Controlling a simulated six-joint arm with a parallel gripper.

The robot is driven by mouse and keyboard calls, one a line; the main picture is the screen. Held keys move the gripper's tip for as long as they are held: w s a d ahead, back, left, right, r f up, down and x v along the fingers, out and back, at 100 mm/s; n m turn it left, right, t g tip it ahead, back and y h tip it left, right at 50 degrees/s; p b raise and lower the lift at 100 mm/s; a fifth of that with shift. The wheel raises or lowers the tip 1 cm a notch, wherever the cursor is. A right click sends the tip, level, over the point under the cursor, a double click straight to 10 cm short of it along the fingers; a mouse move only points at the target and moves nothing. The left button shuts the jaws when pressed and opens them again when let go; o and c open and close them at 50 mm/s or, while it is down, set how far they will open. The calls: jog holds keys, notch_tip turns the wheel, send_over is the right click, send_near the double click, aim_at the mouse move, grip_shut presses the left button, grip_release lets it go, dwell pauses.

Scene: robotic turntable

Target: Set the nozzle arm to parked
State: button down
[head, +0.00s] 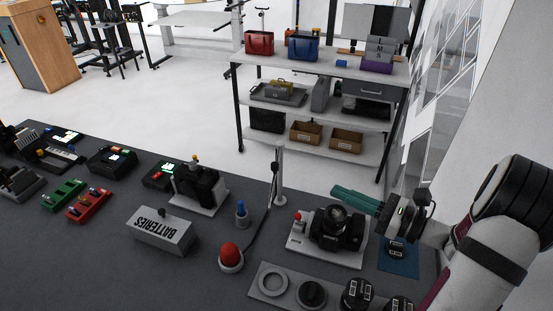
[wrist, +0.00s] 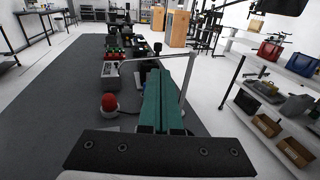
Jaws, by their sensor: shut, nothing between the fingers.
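A thin pale upright post (head: 278,178) stands on a small round base near the far edge of the dark table in the head view. In the wrist view a slim arm (wrist: 157,57) reaches left from the top of this post (wrist: 187,75). I cannot tell for sure that this is the nozzle arm, and no parked mark is readable. My gripper (head: 336,191) has teal fingers, shut and empty, pointing left above the table, right of the post and beyond the black camera (head: 340,228). In the wrist view my gripper (wrist: 158,72) hides what lies directly behind its fingers.
A red dome button (head: 231,256), a grey batteries box (head: 161,231) and a blue-topped piece (head: 241,213) stand left of the black camera. A plate (head: 257,288) with round parts lies at the front. A shelf unit (head: 330,58) stands beyond the table.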

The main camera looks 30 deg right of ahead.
aim_at(278, 168)
jog(key=x, duration=1.3)
jog(key=shift+a, duration=0.15)
jog(key=shift+w+a, duration=0.3)
jog(key=shift+a, duration=0.35)
jog(key=shift+w+a, duration=0.3)
jog(key=shift+a, duration=0.4)
